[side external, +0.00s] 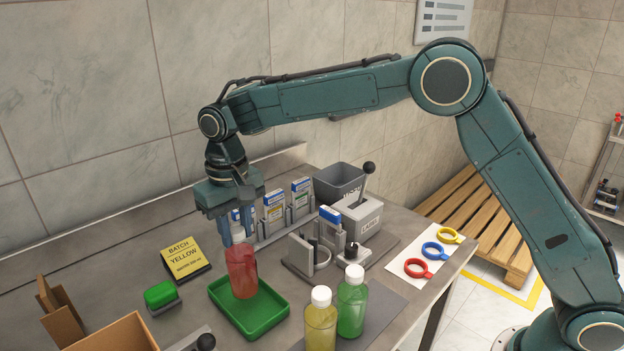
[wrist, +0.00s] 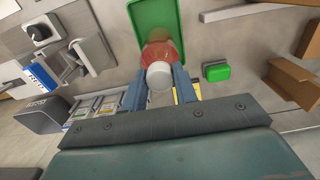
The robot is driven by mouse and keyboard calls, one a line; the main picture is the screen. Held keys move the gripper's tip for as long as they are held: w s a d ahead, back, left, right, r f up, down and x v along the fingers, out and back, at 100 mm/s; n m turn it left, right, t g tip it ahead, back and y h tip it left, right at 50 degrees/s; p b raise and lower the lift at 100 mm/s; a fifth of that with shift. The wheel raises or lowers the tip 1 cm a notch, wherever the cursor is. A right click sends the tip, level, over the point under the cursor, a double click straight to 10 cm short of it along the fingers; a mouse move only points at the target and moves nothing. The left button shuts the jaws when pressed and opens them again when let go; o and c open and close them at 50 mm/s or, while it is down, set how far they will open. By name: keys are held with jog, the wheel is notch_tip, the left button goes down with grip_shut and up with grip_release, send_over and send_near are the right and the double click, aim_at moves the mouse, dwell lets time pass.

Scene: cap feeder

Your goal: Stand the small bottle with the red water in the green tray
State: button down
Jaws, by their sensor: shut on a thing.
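The small bottle with the red water (side external: 242,273) is upright, its white cap up between my fingers. My gripper (side external: 237,230) points down and is shut on the bottle near its top. The green tray (side external: 272,318) lies on the steel bench, and the bottle's base shows inside the tray's outline; I cannot tell whether it touches the tray floor. In the wrist view, the red bottle (wrist: 163,52) sits between the fingers (wrist: 160,88), with the green tray (wrist: 146,12) behind it.
A yellow bottle (side external: 320,326) and a green bottle (side external: 352,305) stand right of the tray. A green block (side external: 160,294), a yellow batch sign (side external: 185,257) and a cardboard box (side external: 112,335) are left. A label dispenser (side external: 360,217) and a grey bin (side external: 338,182) stand behind.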

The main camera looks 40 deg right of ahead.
jog(key=shift+f, duration=0.1)
dwell(0.3)
jog(key=shift+f, duration=0.4)
dwell(0.4)
jog(key=shift+f, duration=1.1)
jog(key=c, duration=1)
grip_release()
jog(key=c, duration=0.4)
